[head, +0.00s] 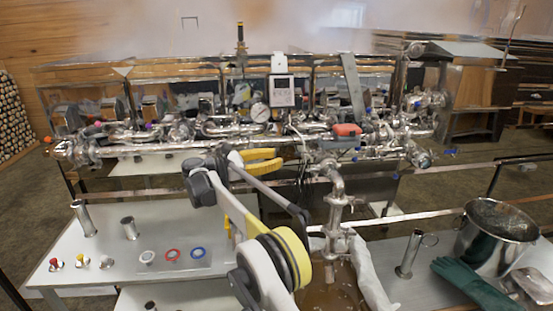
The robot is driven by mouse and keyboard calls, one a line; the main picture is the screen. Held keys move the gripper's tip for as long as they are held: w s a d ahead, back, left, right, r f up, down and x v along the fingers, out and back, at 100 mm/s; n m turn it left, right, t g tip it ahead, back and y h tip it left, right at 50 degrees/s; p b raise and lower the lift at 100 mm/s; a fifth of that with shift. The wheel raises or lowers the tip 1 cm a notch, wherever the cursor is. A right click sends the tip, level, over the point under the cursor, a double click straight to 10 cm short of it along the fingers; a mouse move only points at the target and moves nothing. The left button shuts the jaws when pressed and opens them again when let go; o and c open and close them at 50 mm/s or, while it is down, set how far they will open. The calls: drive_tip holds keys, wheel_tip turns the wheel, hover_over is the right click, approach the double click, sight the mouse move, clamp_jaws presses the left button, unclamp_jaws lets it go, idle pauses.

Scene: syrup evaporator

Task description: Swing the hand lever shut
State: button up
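I cannot tell for sure which part is the hand lever. An upright dark rod with a yellowish part (241,42) rises behind the pipework at the upper middle. Small blue valve handles (368,110) show at the right of the pipes. My gripper (279,160) has two yellow fingers pointing right with a gap between them. It looks open and empty, in front of the steel pipes, left of the vertical outlet pipe (336,200). Its distance from the pipes is unclear. My arm hides part of the table and pipework.
A white table (80,245) at lower left holds steel cups and coloured rings. An orange-red device (347,130) sits on the pipes. Steam drifts above the evaporator.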

drive_tip(key=c, duration=0.5)
drive_tip(key=shift+w+d+r, duration=0.1)
drive_tip(key=shift+d+r, duration=0.2)
drive_tip(key=shift+d, duration=0.05)
clamp_jaws()
drive_tip(key=m+y, duration=0.1)
drive_tip(key=y, duration=0.2)
approach(313, 151)
drive_tip(key=d+r, duration=0.1)
drive_tip(key=d, duration=0.1)
drive_tip(key=s+d+r+m+t+y, duration=0.1)
drive_tip(key=s+d+r+m+y, duration=0.2)
drive_tip(key=d, duration=0.4)
drive_tip(key=w+d+r+n+t+y+p, duration=0.25)
drive_tip(key=w+d+n+t+y, duration=0.2)
drive_tip(key=n+t, duration=0.5)
drive_tip(key=s+a+f+n+y+p, duration=0.1)
drive_tip(key=s+a+f+n+y, duration=0.25)
drive_tip(key=s+n+y, duration=0.35)
drive_tip(key=s+a+f+n+y+p, duration=0.1)
drive_tip(key=s+a+f+n+y, duration=0.1)
drive_tip(key=s+f+n+y, duration=0.4)
drive_tip(key=w+a+n+h+b, duration=0.1)
drive_tip(key=w+a, duration=0.3)
drive_tip(key=w, duration=0.6)
drive_tip(key=shift+w+h+b, duration=0.35)
drive_tip(key=shift+w+b, duration=0.05)
drive_tip(key=shift+b, duration=0.4)
